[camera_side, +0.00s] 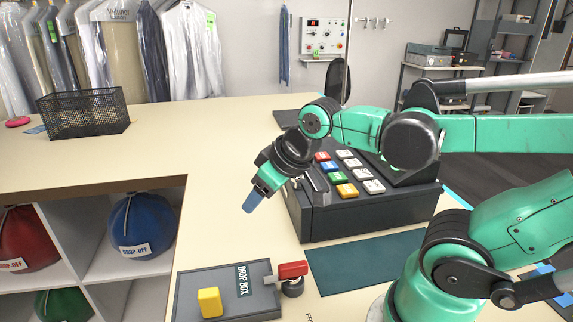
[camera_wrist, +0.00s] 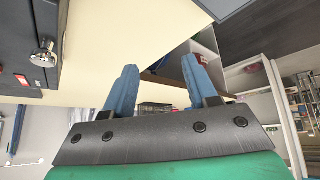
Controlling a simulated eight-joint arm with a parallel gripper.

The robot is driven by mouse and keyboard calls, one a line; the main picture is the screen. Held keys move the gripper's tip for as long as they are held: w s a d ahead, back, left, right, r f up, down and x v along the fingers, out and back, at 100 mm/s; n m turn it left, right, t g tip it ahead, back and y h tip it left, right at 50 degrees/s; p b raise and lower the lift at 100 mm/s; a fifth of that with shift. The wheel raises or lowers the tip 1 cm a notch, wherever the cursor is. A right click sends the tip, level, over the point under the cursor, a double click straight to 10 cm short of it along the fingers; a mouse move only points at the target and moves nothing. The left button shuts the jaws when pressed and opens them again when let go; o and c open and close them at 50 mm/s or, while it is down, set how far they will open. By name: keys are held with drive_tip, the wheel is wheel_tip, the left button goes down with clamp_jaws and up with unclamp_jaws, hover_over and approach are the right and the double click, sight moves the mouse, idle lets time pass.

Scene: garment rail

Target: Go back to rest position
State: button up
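My gripper (camera_side: 251,202) is in the middle of the side view, at the end of the green arm, pointing down and to the left above the counter. In the wrist view, its two blue fingers (camera_wrist: 159,92) stand apart with nothing between them. It is open and empty. It is left of the dark register (camera_side: 340,205) with coloured keys and above the drop box (camera_side: 230,290). It touches nothing that I can see.
A black wire basket (camera_side: 83,112) stands on the counter (camera_side: 170,150) at the back left. A red-handled lever (camera_side: 291,271) is beside the drop box. A green mat (camera_side: 355,262) lies before the register. Drop-off bags (camera_side: 142,222) fill shelves below. The counter's middle is clear.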

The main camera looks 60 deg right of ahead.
drive_tip(key=o, duration=0.6)
drive_tip(key=w+d+r+n+g, duration=0.1)
drive_tip(key=w+d+r, duration=0.2)
drive_tip(key=d+r, duration=0.1)
drive_tip(key=shift+d+r+n+g+h, duration=0.3)
drive_tip(key=shift+d+n+g+h, duration=0.1)
drive_tip(key=shift+d, duration=0.15)
drive_tip(key=s+d+r+n+g+y, duration=0.1)
drive_tip(key=d+r+n+g, duration=0.2)
drive_tip(key=d, duration=0.7)
drive_tip(key=d+r+n+g, duration=0.2)
drive_tip(key=d+r+n, duration=0.15)
drive_tip(key=d, duration=0.75)
drive_tip(key=f, duration=1)
drive_tip(key=shift+a+f, duration=0.1)
drive_tip(key=shift+a, duration=0.1)
